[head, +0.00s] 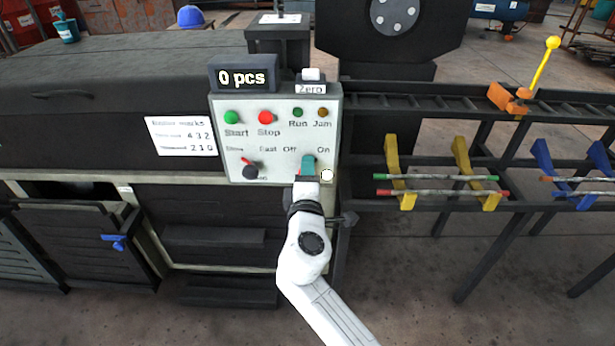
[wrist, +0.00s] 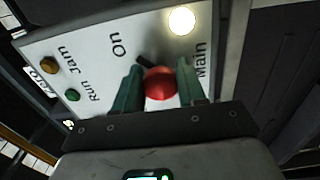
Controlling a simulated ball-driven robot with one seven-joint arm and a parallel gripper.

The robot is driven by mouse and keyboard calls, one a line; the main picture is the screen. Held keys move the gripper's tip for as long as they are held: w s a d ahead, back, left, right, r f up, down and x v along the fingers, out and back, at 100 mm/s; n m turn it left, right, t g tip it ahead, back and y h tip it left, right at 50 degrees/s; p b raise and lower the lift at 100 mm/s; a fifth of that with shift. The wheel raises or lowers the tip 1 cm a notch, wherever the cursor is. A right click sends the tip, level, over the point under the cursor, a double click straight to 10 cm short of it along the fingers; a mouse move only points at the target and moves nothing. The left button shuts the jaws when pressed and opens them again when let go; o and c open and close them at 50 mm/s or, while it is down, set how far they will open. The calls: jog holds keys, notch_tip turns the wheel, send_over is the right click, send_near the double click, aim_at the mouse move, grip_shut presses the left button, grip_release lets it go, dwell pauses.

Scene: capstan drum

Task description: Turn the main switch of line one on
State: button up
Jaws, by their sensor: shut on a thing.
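The main switch has a red knob (wrist: 160,83), seen in the wrist view between my two green fingertips. A dark bar on its far side points up and left, toward the word On. My gripper (head: 308,166) is at the lower right of the control panel (head: 220,158) in the head view, below the words Off and On. It is shut on the knob and hides most of it there. A round white lamp (wrist: 182,20) next to the switch looks lit; it also shows in the head view (head: 327,174).
The panel also holds a green Start button (head: 232,117), a red Stop button (head: 266,117), Run and Jam lamps, and a black speed knob (head: 250,171). A display (head: 243,78) above reads 0 pcs. A rack with yellow hooks (head: 462,170) stands to the right.

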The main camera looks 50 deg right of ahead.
jog(key=shift+s+d, duration=0.1)
jog(key=shift+d, duration=0.1)
jog(key=o, duration=1)
jog(key=shift+a, duration=0.1)
jog(key=shift+s+a, duration=0.15)
jog(key=shift+a, duration=0.15)
jog(key=p+v, duration=0.1)
jog(key=v, duration=0.9)
jog(key=shift+s, duration=0.1)
